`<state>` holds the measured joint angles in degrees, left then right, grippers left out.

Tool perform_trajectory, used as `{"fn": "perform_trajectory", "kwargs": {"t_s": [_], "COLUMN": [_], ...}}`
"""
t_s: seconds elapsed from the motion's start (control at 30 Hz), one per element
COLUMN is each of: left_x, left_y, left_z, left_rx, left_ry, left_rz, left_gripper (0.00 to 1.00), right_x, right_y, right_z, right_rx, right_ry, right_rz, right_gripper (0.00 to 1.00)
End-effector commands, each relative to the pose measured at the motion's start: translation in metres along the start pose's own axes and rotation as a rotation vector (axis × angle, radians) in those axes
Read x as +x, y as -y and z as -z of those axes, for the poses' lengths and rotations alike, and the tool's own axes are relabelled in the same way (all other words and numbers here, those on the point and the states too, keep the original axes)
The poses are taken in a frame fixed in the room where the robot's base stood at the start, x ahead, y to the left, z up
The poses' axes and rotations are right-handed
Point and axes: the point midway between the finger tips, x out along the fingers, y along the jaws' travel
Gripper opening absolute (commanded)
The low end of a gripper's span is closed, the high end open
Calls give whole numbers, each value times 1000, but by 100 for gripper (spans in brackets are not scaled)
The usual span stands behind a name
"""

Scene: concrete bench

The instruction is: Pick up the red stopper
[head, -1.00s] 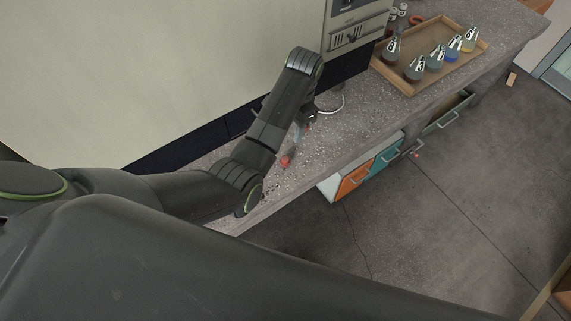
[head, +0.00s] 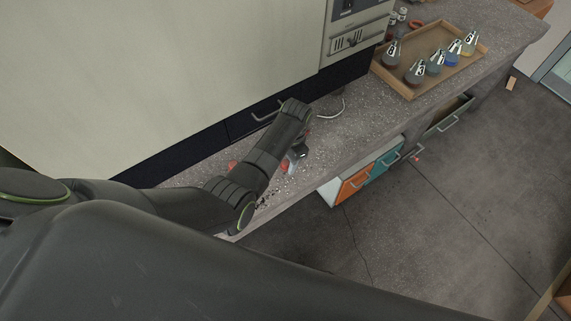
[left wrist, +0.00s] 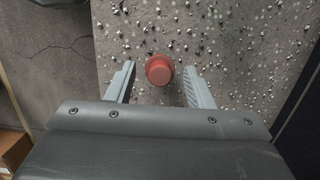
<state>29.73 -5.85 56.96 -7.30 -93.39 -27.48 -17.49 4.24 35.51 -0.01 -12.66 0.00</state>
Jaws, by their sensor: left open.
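The red stopper (left wrist: 160,70) shows in the left wrist view, round and seen from above on the speckled bench top. It lies between the two fingers of my left gripper (left wrist: 158,88), which are apart, with a gap on each side of it. In the head view my left gripper (head: 297,155) is low over the bench near its front edge, partly hidden by my forearm. A red thing (head: 284,168) shows right beside it, probably the stopper. My right gripper is not in view.
A wooden tray (head: 408,92) with several labelled flasks stands at the far right of the bench (head: 370,115). Another red spot (head: 232,165) shows behind my left arm. An orange drawer (head: 354,186) is below the bench edge. A pale cable lies at the back.

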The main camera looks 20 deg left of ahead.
Motion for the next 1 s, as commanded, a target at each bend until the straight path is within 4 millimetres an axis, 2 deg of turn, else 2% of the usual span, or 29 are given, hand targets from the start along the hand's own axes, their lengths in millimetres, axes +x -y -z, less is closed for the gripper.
{"fn": "perform_trajectory", "kwargs": {"t_s": [0.2,0.23,0.5,0.6,0.87,1.0], "left_x": [1,1,1,1,0,-11], "left_y": [0,0,0,0,0,0], "left_z": [0,0,0,0,0,-1], "left_rx": [-1,-1,-1,-1,-1,-1], "left_ry": [-1,-1,-1,-1,-1,-3], "left_rz": [0,0,0,0,0,1], "left_gripper": [48,45,10,0,0,0], "right_x": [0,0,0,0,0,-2], "right_y": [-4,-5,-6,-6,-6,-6], "right_z": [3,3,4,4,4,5], "right_rx": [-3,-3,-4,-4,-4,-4], "right_ry": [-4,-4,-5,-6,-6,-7], "right_rz": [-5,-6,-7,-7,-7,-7], "right_gripper": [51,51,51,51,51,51]}}
